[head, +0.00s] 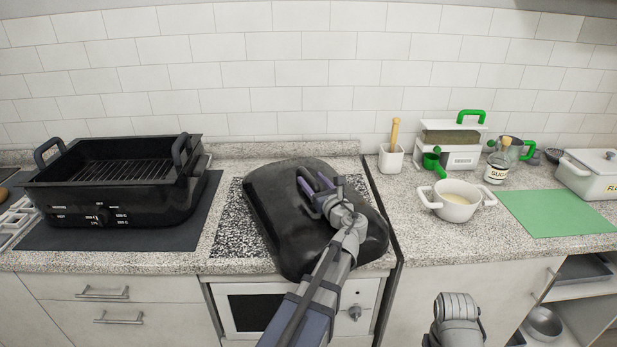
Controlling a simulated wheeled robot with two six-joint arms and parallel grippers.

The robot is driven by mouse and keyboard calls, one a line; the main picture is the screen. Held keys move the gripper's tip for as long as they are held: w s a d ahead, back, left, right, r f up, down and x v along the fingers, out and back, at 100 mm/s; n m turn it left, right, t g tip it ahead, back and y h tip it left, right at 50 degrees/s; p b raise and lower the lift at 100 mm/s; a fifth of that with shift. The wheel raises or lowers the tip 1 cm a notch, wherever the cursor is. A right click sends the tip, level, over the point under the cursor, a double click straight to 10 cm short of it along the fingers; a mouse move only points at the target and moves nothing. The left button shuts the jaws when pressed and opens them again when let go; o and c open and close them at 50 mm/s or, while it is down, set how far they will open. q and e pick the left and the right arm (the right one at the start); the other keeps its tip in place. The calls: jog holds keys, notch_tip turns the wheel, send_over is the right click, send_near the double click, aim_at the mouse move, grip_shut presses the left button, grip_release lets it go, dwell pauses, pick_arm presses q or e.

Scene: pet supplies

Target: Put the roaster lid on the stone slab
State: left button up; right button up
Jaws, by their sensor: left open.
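The black roaster lid (275,220) lies over the speckled stone slab (232,235) in the head view, between the roaster and the right counter. It covers most of the slab and reaches past its right and front edges. Whether the lid rests flat or is slightly tilted I cannot tell. My left gripper (318,187) is open at the lid's handle (306,192), with its fingers close around or beside it. The arm hides part of the lid. My right gripper's fingers are out of view; only a grey part of my right arm shows at the bottom.
The black roaster base (110,190) stands on a dark mat (60,235) at the left. To the right are a white pot (457,210), a sugar jar (497,165), a green mat (560,213) and a flour box (590,180). An oven front (245,312) is below the slab.

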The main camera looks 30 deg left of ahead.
pick_arm(q)
jog(key=v, duration=0.8)
jog(key=shift+s+d, duration=0.25)
jog(key=shift+d, duration=0.05)
